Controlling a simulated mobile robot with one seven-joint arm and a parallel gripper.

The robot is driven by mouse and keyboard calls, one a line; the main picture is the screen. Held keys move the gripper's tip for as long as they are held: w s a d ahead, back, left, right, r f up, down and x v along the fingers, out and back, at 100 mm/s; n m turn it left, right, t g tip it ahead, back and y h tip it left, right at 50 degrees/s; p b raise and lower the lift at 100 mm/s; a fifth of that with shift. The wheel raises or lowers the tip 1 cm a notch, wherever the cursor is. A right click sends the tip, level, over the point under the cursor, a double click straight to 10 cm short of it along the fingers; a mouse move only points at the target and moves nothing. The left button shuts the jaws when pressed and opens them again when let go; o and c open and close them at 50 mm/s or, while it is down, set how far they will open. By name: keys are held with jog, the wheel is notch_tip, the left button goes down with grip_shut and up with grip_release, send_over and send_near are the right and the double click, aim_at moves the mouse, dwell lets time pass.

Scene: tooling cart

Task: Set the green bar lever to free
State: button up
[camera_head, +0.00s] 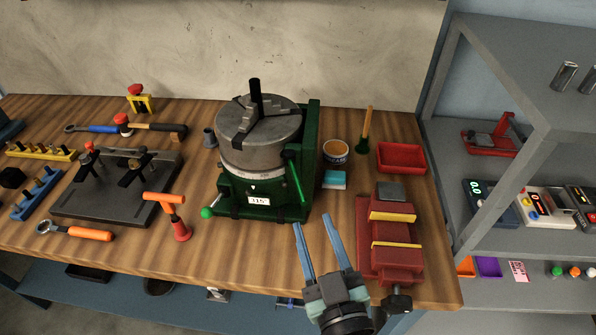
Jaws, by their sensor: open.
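A rotary chuck unit (250,193) with a green base stands in the middle of the wooden bench, with a grey three-jaw chuck (235,124) on top. The green bar lever (297,182) is a thin bar on the right of the unit's front, slanting down to the right from a dark pivot. Its free or locked setting cannot be read. A handle with a green ball knob (207,213) sticks out at the lower left. My gripper (311,219) is open and empty, its blue fingers pointing away from me, just below the bar's lower end and apart from it in the picture.
A red vise (390,254) with yellow jaw strips stands close right of my gripper. A teal-topped block (335,180), a round tin (335,151) and a red tray (401,157) lie behind. An orange-handled tool (168,204) stands left. Bare bench (240,258) lies in front of the unit.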

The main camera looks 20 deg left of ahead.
aim_at(296, 178)
jog(key=shift+w+a, duration=0.2)
jog(key=shift+a, duration=0.1)
jog(key=p+x, duration=0.4)
jog(key=x, duration=0.7)
jog(key=shift+r, duration=0.1)
jog(key=shift+w+a, duration=0.25)
jog(key=shift+w, duration=0.05)
grip_shut()
dwell(0.6)
